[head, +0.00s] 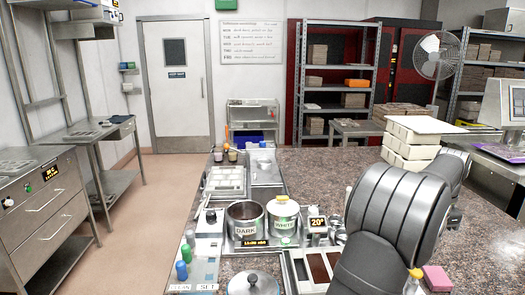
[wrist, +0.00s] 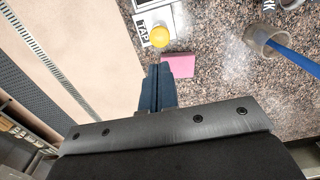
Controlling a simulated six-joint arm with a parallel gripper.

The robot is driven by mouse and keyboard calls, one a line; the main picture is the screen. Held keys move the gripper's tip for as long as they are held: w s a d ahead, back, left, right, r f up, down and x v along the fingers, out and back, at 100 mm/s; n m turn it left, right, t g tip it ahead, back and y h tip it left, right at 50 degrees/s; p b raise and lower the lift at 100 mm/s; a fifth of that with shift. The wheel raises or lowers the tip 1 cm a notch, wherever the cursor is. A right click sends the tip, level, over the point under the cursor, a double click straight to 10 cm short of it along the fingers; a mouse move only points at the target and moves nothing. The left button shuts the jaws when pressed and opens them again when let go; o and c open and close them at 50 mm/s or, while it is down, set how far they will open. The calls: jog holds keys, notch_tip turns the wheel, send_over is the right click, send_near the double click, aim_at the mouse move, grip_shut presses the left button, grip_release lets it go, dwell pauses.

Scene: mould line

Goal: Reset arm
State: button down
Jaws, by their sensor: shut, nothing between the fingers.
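My arm, dark grey and thick, fills the right of the head view, and its end is outside that view. My gripper (wrist: 158,85) shows in the wrist view with its two dark blue fingers shut together and nothing between them. The fingertips appear just beside a pink block (wrist: 180,66) on the speckled counter (wrist: 215,105); I cannot tell the height between them. The same pink block lies at the bottom right of the head view (head: 437,278).
A yellow-capped bottle (wrist: 159,36) stands close ahead of my fingers. A grey cup-like tool with a blue handle (wrist: 290,53) lies to the right. The DARK (head: 246,225) and WHITE (head: 284,218) pots stand left of my arm. White stacked boxes (head: 408,148) stand behind it.

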notch_tip(320, 180, up, 7)
jog(key=shift+r, duration=0.15)
dwell(0.4)
jog(key=shift+d, duration=0.1)
dwell(2.9)
notch_tip(320, 180, down, 7)
jog(key=s+m+t+y, duration=0.1)
jog(key=m+t, duration=0.5)
jog(key=t, duration=0.3)
jog(key=shift+m+y, duration=0.3)
jog(key=shift+m, duration=0.1)
jog(key=shift+s, duration=0.1)
jog(key=shift+f, duration=4.3)
